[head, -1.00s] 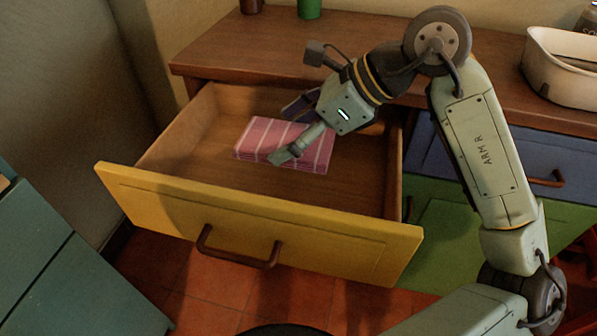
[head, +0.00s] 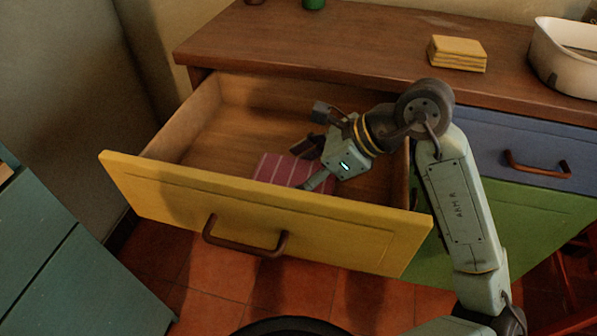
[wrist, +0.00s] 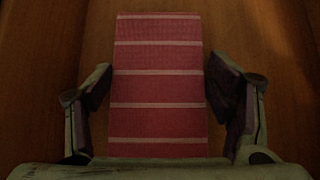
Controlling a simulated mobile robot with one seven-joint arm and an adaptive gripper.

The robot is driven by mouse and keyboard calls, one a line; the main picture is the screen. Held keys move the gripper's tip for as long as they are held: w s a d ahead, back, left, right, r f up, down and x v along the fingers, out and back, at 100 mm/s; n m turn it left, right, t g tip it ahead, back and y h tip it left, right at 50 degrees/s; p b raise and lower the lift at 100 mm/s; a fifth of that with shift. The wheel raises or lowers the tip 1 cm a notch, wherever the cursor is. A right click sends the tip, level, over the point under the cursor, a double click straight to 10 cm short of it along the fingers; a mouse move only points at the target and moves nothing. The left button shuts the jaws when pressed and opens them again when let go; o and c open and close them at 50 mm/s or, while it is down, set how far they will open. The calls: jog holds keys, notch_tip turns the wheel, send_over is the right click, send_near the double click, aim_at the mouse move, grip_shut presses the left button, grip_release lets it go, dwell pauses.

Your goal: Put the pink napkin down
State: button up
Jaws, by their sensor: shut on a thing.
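The pink napkin (head: 278,170) is a folded cloth with pale stripes. It is inside the open yellow drawer (head: 160,188), near the front panel, which hides its near edge in the head view. My gripper (head: 307,168) is low in the drawer and shut on the napkin. In the wrist view the napkin (wrist: 158,60) lies between the two fingers of my gripper (wrist: 160,85), one on each side, with the brown wooden drawer floor behind it. I cannot tell whether the napkin touches the floor.
The drawer's left and back floor is bare. The wooden counter (head: 330,45) above holds a yellow folded stack (head: 457,53), a white basin (head: 560,60) and a green object (head: 313,3). A blue drawer (head: 480,145) is shut at right. A teal cabinet (head: 60,260) stands at left.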

jog(key=shift+f, duration=0.4)
jog(key=shift+f, duration=0.2)
jog(key=o, duration=1)
jog(key=shift+o, duration=0.2)
jog(key=shift+r, duration=0.15)
jog(key=shift+r, duration=0.25)
jog(key=v, duration=1.1)
jog(key=shift+d+r+b, duration=0.2)
jog(key=shift+d+b, duration=0.1)
jog(key=shift+d, duration=0.05)
jog(key=shift+s, duration=0.15)
